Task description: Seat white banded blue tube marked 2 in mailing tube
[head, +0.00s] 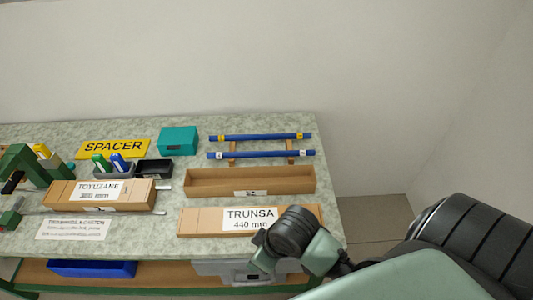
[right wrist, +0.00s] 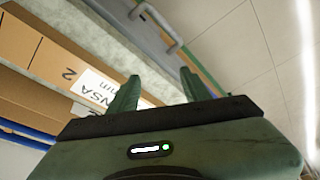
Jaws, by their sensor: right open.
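The white-banded blue tube (head: 260,154) lies across a wooden rack at the back right of the bench; its mark is too small to read. An open, empty cardboard box (head: 200,190) lies in front of it with a small label. A flat cardboard piece labelled TRUNSA 440 mm (head: 200,220) lies nearer the front edge; its label also shows in the right wrist view (right wrist: 98,90). My right gripper (right wrist: 157,88) is open and empty near the bench's front right; its fingertips are not clear in the head view. My left gripper is not in view.
A yellow-banded blue tube (head: 260,137) lies behind the white-banded one. To the left are a TOYUZANE carton (head: 140,195), a black tray (head: 154,169), a teal box (head: 178,140) and a yellow SPACER sign (head: 113,148). A blue bin (head: 92,269) sits on the lower shelf.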

